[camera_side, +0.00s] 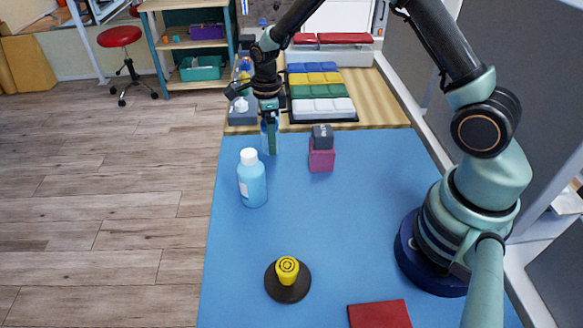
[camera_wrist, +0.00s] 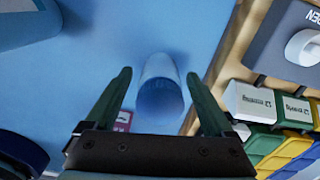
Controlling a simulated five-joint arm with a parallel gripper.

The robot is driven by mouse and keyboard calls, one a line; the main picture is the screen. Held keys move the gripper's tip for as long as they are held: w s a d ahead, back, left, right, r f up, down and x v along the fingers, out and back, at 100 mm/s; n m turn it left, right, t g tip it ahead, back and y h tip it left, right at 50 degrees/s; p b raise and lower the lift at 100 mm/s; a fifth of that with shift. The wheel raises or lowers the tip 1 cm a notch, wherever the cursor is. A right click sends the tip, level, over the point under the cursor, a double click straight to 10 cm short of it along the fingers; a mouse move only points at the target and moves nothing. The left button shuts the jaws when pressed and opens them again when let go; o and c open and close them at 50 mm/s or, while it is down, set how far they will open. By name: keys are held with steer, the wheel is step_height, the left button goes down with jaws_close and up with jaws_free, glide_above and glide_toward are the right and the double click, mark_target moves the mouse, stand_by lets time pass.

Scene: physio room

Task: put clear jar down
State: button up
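The clear jar (camera_side: 267,143) stands on the blue tabletop near its far left edge, its upper part partly hidden by my gripper (camera_side: 270,122) in the side view. In the wrist view the jar (camera_wrist: 160,85) is between the two green fingers of my gripper (camera_wrist: 160,73). Blue surface shows on both sides of the jar, so the fingers look open and apart from it. In the side view my gripper points down over the jar.
A blue bottle with white cap (camera_side: 252,180) stands just in front of the jar. Right of it, a dark cube sits on a pink cube (camera_side: 321,161). Colored weights (camera_side: 320,90) lie behind. A yellow-topped dark disc (camera_side: 288,280) and red block (camera_side: 379,314) are nearer. The table's middle is clear.

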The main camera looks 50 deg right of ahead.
step_height(320, 180, up, 12)
steer(key=shift+f, duration=0.25)
steer(key=shift+s+r, duration=0.1)
steer(key=shift+r, duration=0.55)
steer(key=s+r+n+t, duration=0.2)
steer(key=s+r+n, duration=0.3)
steer(key=s+n, duration=0.3)
steer(key=s+r+n+t, duration=0.3)
steer(key=s+n, duration=0.6)
steer(key=n, duration=0.8)
steer(key=shift+a+r+t, duration=0.3)
steer(key=shift+a+r, duration=0.15)
steer(key=shift+r, duration=0.6)
